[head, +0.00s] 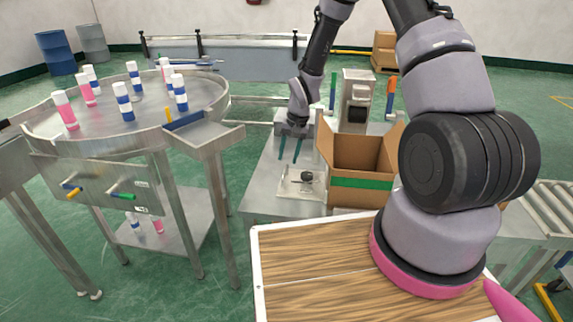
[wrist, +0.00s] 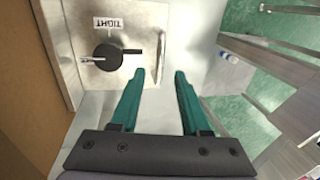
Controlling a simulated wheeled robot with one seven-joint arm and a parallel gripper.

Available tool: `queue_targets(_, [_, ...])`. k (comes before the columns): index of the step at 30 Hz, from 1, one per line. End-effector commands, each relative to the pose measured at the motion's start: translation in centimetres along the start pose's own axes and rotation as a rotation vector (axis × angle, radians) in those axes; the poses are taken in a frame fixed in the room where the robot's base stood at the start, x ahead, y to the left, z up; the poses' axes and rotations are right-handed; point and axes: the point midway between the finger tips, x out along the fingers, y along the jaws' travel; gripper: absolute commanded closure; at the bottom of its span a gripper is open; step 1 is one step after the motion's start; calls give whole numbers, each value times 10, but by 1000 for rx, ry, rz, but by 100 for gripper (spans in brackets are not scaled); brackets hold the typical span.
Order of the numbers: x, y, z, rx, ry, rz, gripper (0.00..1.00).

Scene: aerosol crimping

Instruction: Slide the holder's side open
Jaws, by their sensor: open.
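The holder (head: 289,185) is a pale metal plate on the grey table, with a black knob (head: 307,177) on it. In the wrist view the fingertips (wrist: 160,76) are apart and empty, just short of the bar's lower end. I cannot tell their height above it.
An open cardboard box (head: 362,157) with a green band stands right of the holder, close to my gripper. A round metal table (head: 140,107) with several pink and blue cans is at left. A grey machine (head: 356,98) stands behind the box. Open floor shows between the tables.

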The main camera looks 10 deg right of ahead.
Motion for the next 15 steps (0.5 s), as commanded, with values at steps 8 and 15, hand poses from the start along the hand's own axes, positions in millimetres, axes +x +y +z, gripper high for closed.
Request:
queue_targets(8, [34, 0, 0, 0, 0, 1, 54])
queue_targets(15, [38, 0, 0, 1, 0, 1, 54])
